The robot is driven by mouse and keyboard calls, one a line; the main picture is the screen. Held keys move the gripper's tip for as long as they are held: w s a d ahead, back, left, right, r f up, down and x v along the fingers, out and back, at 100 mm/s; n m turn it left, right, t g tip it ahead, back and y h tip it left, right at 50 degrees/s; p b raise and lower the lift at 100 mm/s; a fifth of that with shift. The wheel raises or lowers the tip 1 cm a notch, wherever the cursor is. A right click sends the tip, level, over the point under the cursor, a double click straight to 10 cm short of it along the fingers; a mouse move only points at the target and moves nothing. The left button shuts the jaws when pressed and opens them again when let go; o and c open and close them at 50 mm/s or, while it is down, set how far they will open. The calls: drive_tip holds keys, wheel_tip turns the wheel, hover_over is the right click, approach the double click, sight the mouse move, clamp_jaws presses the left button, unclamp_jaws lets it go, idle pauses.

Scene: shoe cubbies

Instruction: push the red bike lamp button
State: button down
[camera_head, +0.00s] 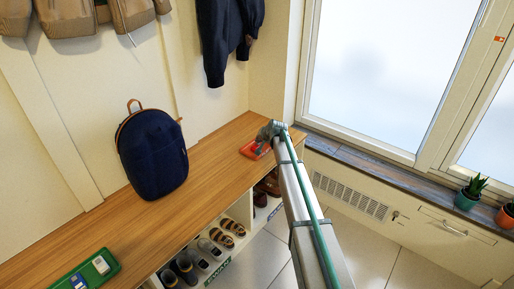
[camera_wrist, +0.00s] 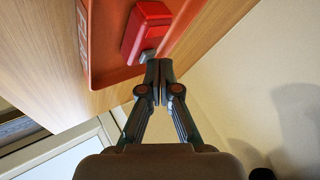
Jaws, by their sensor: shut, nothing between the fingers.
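The red bike lamp (camera_wrist: 148,28) lies in an orange-red tray (camera_wrist: 101,66) in the wrist view. A small grey piece (camera_wrist: 147,56), which may be its button, sticks out at the end of the lamp nearest my gripper. My gripper (camera_wrist: 158,66) is shut and empty, with its fingertips right beside that grey piece; I cannot tell whether they touch. In the head view, my gripper (camera_head: 266,134) is over the tray (camera_head: 251,150) at the far end of the wooden bench, and the lamp cannot be made out there.
A navy backpack (camera_head: 153,153) stands on the wooden bench top (camera_head: 120,215). A green case (camera_head: 92,272) lies at its near end. Cubbies with several shoes (camera_head: 232,227) are below. A window sill (camera_head: 390,173) with two potted plants is at right. The bench between backpack and tray is clear.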

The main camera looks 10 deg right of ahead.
drive_tip(key=shift+r, duration=0.45)
drive_tip(key=shift+r+p, duration=1.9)
drive_tip(key=shift+r, duration=1.1)
drive_tip(key=shift+r, duration=0.1)
